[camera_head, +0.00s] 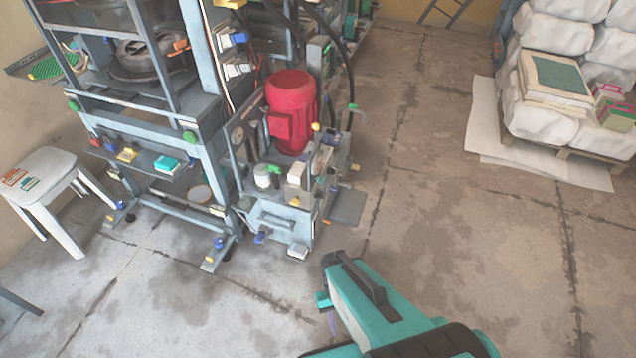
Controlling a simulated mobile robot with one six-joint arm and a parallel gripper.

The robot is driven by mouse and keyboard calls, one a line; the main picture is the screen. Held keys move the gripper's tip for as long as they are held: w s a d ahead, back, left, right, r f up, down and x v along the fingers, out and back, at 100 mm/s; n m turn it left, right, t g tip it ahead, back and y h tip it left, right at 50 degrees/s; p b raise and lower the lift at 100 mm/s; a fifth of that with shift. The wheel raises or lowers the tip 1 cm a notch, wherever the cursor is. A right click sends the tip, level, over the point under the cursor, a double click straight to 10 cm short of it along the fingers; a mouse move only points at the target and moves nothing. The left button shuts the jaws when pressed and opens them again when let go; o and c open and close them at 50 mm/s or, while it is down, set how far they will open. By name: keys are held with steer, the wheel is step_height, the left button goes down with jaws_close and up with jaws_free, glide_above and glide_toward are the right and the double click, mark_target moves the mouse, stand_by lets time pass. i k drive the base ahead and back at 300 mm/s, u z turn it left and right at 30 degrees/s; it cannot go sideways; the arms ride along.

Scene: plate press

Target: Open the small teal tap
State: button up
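The plate press stands at the left with a blue-grey hydraulic unit (284,222) beside it, under a red motor (291,108). A small green-teal part (274,169) sits on the unit near a white cap. It is too small to tell if it is the teal tap, or how its handle is turned. Other small green knobs are on the press frame (190,137). My teal arm reaches in from the bottom, apart from the unit across bare floor. No gripper fingers can be made out.
A white stool (50,168) stands at the left. Wrapped white sacks (550,110) on a pallet stand at the upper right, with cardboard sheets beneath. A black hose (350,75) arches beside the motor. The concrete floor (450,180) between the unit and the pallet is clear.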

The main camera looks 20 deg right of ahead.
mark_target(321, 180)
steer(key=z, duration=0.4)
steer(key=k, duration=0.15)
steer(key=u, duration=2.1)
steer(key=k, duration=0.8)
steer(key=z, duration=0.5)
steer(key=i, duration=0.5)
steer(key=u, duration=0.15)
